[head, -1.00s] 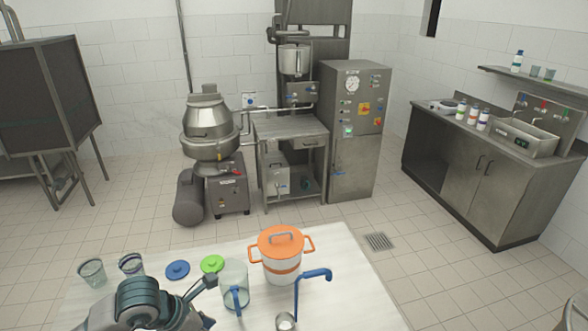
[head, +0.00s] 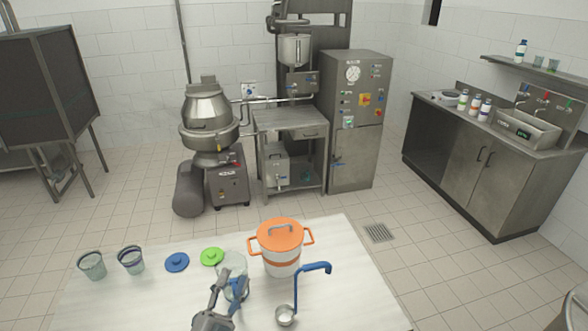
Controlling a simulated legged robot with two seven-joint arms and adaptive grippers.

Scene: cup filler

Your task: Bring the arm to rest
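My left gripper (head: 229,287) comes up from the bottom edge in front of the clear pitcher (head: 232,262). Its two fingers look spread apart, near the pitcher's blue handle; I cannot tell whether they touch it. The gripper hides part of the pitcher. My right gripper is out of view.
A white pot with an orange lid (head: 280,237) stands right of the pitcher. A blue-handled ladle (head: 298,290) is in front of it.

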